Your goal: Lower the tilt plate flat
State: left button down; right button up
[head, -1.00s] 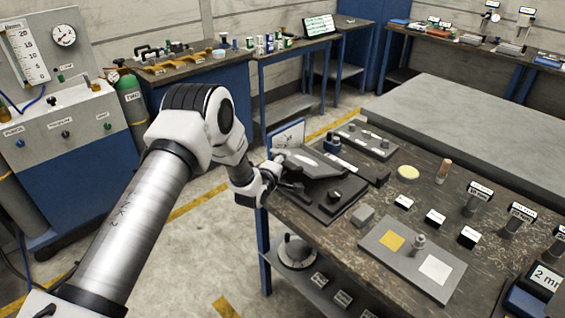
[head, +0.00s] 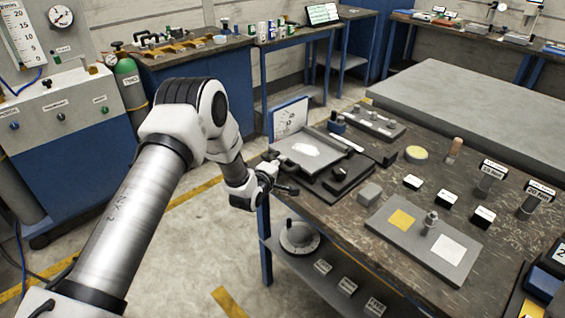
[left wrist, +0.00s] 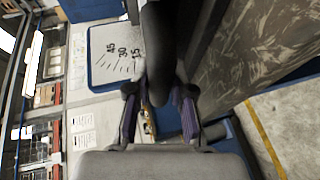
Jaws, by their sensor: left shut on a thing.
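The tilt plate (head: 283,150) is a grey slab with a white patch on top, set over a dark base (head: 338,190) at the table's left end. It looks close to level, but I cannot tell its exact angle. A white angle-scale board (head: 288,118) stands behind it and also shows in the left wrist view (left wrist: 112,62). My left gripper (head: 272,176) is at the plate's near left side, shut on a dark rod-like handle (left wrist: 156,50). In the left wrist view the handle runs between the fingers. How it joins the plate is hidden. My right gripper is out of view.
A black knob (head: 345,172) stands on the base close to my gripper. A grey block (head: 369,193) and a grey board (head: 425,245) with yellow and white squares lie to the right. A lower shelf (head: 305,268) holds a round dial. The floor left of the table is clear.

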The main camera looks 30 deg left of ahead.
pick_arm(q)
notch_tip(320, 180, down, 3)
jog(key=shift+s+r+b, duration=0.1)
jog(key=shift+r+b, duration=0.05)
jog(key=shift+b, duration=0.4)
jog(key=shift+r, duration=0.1)
jog(key=c, duration=1)
grip_release()
jog(key=v, duration=0.8)
